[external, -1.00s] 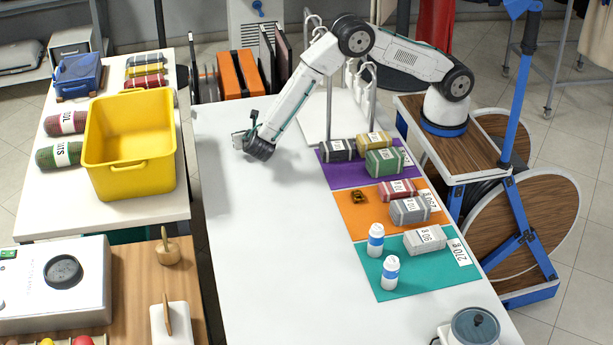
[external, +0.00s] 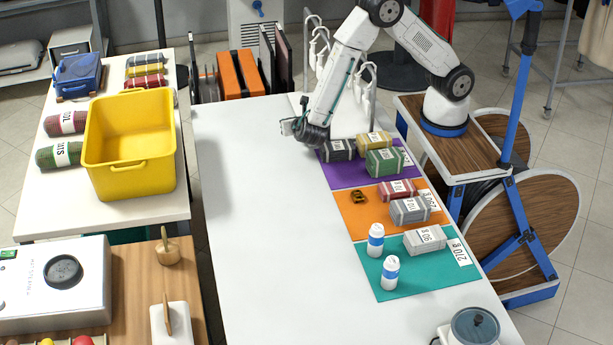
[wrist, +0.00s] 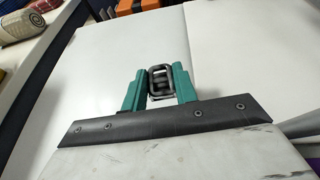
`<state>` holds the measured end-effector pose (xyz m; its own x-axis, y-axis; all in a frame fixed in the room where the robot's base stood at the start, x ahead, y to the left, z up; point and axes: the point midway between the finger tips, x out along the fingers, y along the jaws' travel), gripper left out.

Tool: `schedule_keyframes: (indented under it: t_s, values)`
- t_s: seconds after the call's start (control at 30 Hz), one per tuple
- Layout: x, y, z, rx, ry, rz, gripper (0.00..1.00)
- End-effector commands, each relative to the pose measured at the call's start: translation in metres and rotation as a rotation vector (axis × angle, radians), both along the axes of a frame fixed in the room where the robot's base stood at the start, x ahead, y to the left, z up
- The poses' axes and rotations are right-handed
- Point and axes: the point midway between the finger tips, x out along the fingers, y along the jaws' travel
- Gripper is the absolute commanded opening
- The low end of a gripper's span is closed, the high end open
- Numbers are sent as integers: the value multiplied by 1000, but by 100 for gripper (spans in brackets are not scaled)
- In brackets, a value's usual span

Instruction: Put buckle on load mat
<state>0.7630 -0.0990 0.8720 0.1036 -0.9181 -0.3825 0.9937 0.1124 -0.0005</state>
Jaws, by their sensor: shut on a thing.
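My gripper (wrist: 160,85) is shut on a dark metal buckle (wrist: 160,76) held between its teal fingers. In the external view my gripper (external: 289,127) hangs above the white table, just left of the purple mat's far end; the buckle in it is too small to make out there. Three mats lie along the table's right side: purple (external: 347,178), orange (external: 375,223) and teal (external: 400,281). A small dark-yellow object (external: 358,196), maybe another buckle, lies on the orange mat. I cannot tell which mat the task means.
Wrapped bundles (external: 385,162) sit on the purple mat. Red and grey bundles (external: 410,211) sit on the orange one. Two white bottles (external: 375,241) and a grey bundle (external: 426,239) are on the teal one. A hanger rack (external: 330,75) stands behind. The table's left half is clear.

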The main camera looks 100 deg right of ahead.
Motion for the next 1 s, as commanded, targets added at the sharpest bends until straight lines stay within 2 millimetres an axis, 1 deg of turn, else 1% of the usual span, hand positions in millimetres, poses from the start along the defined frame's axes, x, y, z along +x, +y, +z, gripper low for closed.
schedule_keyframes:
  t_s: [0.1, 0.17, 0.27, 0.37, 0.5, 0.63, 0.7, 0.83, 0.9, 1.0]
  values:
    - [-3, 1, 0, 0, 0, 0, 6]
    - [0, 2, -2, 0, -1, 15, 6]
    - [12, 4, -5, 0, 0, 91, 6]
    - [30, 9, -3, 0, 0, 235, 6]
    - [57, 24, 11, 0, -2, 501, 6]
    - [71, 42, 28, 1, -1, 740, 6]
    - [73, 53, 37, 1, 0, 858, 6]
    - [70, 69, 54, 2, 0, 1036, 6]
    - [67, 74, 64, 1, -2, 1108, 6]
    - [63, 76, 79, 0, -3, 1166, 6]
